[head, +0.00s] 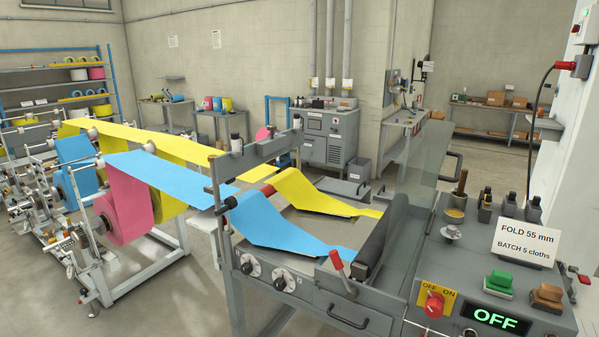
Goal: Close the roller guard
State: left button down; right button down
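The roller guard (428,170) looks like a clear, tinted panel standing raised at the right of the machine, with a dark handle (456,166) on its right side. The dark roller (384,238) lies uncovered in front of it, on the grey machine table. A blue cloth web (270,232) and a yellow cloth web (318,196) run across the table toward the roller. A red-knobbed lever (338,262) stands at the near end of the roller. Neither of my grippers is in view.
The control panel at right holds a red OFF/ON switch (433,303), green (499,281) and orange (546,294) buttons, a display reading OFF (495,320) and a sign (526,243) reading FOLD 55 mm, BATCH 5 cloths. Cloth rolls (123,204) on stands fill the left.

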aim_at(433, 130)
jog(key=l+z, duration=0.2)
jog(key=l, duration=0.15)
jog(key=i+l+z, duration=0.2)
jog(key=l+z, duration=0.25)
jog(key=l, duration=0.2)
jog(key=l+u, duration=0.1)
jog(key=l, duration=0.25)
jog(key=i, duration=0.15)
